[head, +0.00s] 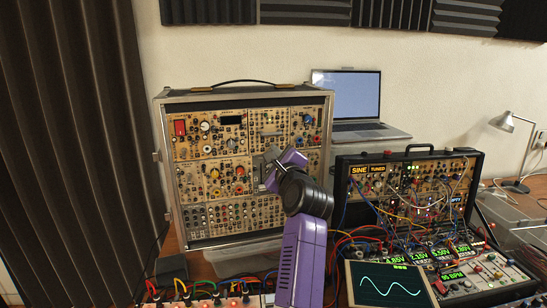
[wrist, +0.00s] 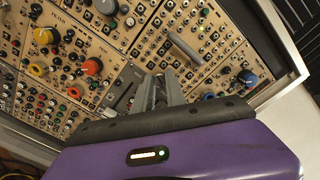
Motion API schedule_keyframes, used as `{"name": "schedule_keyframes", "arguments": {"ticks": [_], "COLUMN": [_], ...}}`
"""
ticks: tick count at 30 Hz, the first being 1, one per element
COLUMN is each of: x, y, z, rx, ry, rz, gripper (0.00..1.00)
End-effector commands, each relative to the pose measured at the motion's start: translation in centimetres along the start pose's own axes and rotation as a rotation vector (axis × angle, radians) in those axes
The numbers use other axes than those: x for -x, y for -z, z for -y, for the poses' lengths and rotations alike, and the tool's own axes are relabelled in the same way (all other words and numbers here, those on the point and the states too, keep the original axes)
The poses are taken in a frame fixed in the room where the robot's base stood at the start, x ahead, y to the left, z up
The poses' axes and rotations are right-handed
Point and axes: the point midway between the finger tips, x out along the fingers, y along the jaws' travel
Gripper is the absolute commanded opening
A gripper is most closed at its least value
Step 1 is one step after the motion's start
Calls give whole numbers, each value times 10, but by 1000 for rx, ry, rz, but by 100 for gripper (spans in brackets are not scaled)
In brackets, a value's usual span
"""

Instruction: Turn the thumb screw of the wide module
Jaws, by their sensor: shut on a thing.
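The tall case (head: 327,140) of tan modules stands upright at the centre left. My gripper (head: 264,168) is at the right middle of its panel, partly behind my own wrist. In the wrist view the narrow fingers of my gripper (wrist: 160,90) reach the panel and are closed together on something small, at a seam between modules. The thumb screw is hidden between the fingertips, so its turn angle cannot be read. Tan panels with orange knobs (wrist: 92,67) lie left of the fingers. I cannot tell the wide module's exact edges.
A smaller case (head: 340,172) with many patch cables stands at the right, with a scope screen (head: 390,283) in front. An open laptop (head: 347,95) and a lamp (head: 503,122) are behind. A blue knob (wrist: 247,78) sits right of my fingers.

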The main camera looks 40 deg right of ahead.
Motion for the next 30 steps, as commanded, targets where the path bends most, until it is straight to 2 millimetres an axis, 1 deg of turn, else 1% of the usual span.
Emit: {"name": "schedule_keyframes", "arguments": {"ticks": [6,15,21,30], "x": [0,0,0,0], "y": [0,0,0,0], "z": [-2,-3,-3,-4], "rx": [-208,-457,-572,-655], "ry": [-4,-4,-5,-7], "rz": [0,-1,-3,-3], "gripper": [0,0,0,0]}}
